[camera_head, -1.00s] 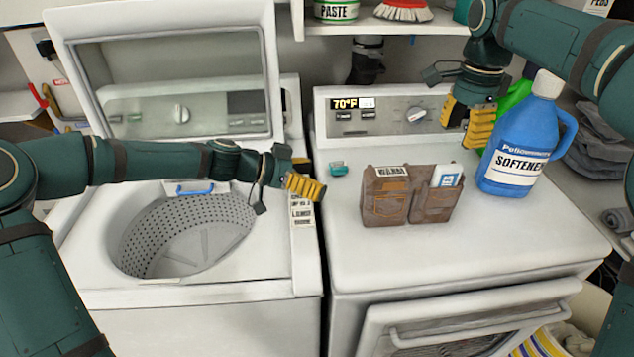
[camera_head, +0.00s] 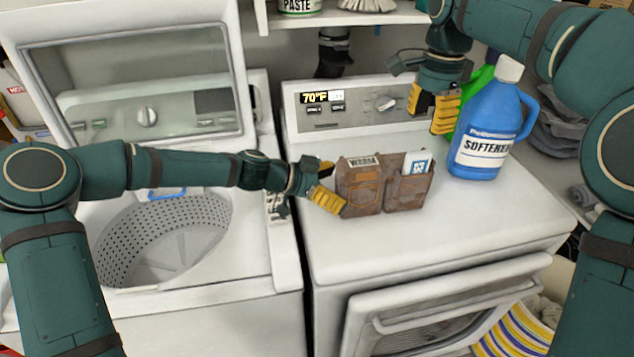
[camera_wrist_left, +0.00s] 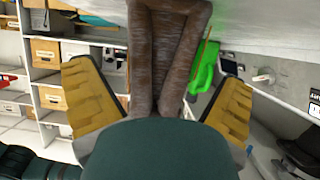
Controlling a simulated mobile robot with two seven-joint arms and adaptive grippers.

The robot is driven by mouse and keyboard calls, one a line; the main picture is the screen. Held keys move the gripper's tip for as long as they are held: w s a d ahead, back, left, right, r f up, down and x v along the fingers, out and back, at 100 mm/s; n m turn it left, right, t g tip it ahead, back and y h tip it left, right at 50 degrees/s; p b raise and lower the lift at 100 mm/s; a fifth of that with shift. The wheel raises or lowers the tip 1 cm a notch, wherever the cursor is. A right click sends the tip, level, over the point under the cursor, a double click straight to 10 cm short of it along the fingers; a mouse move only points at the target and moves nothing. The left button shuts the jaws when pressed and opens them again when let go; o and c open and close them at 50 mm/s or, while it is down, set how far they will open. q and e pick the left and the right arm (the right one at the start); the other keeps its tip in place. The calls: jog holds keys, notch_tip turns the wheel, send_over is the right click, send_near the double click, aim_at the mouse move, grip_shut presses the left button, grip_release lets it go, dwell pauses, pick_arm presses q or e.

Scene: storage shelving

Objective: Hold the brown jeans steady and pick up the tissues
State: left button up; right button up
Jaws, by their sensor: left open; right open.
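The brown jeans (camera_head: 361,187) stand folded on top of the white dryer, with a white and blue tissue pack (camera_head: 415,163) sticking out of the right part. My left gripper (camera_head: 330,186) is open at the left side of the jeans. In the left wrist view the brown jeans (camera_wrist_left: 168,60) lie between the two yellow fingers of my left gripper (camera_wrist_left: 158,95). I cannot tell whether the fingers touch the cloth. My right gripper (camera_head: 434,110) is open, pointing down behind and above the tissues, apart from them.
A blue softener bottle (camera_head: 485,130) stands right of the jeans, near my right gripper, with a green bottle (camera_head: 478,92) behind it. The open washer (camera_head: 240,262) is at left. The dryer top (camera_head: 420,235) is clear in front.

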aim_at(383, 185)
pick_arm(q)
jog(key=shift+x, duration=1.45)
jog(key=c, duration=1.4)
jog(key=shift+c, duration=0.2)
pick_arm(e)
jog(key=shift+o, duration=0.7)
jog(key=shift+s+a+h, duration=0.1)
jog(key=shift+a+h, duration=0.2)
jog(key=f+m+h, duration=0.1)
jog(key=f+h, duration=0.1)
jog(key=f+m+t+h, duration=0.1)
jog(key=f, duration=0.1)
jog(key=shift+s+a+f+h, duration=0.1)
jog(key=shift+s+h, duration=0.1)
jog(key=shift+h, duration=0.2)
jog(key=shift+w+d+f, duration=0.15)
jog(key=shift+d+f, duration=0.05)
jog(key=shift+f, duration=1.1)
jog(key=shift+w+d+f, duration=0.15)
jog(key=shift+f, duration=1.15)
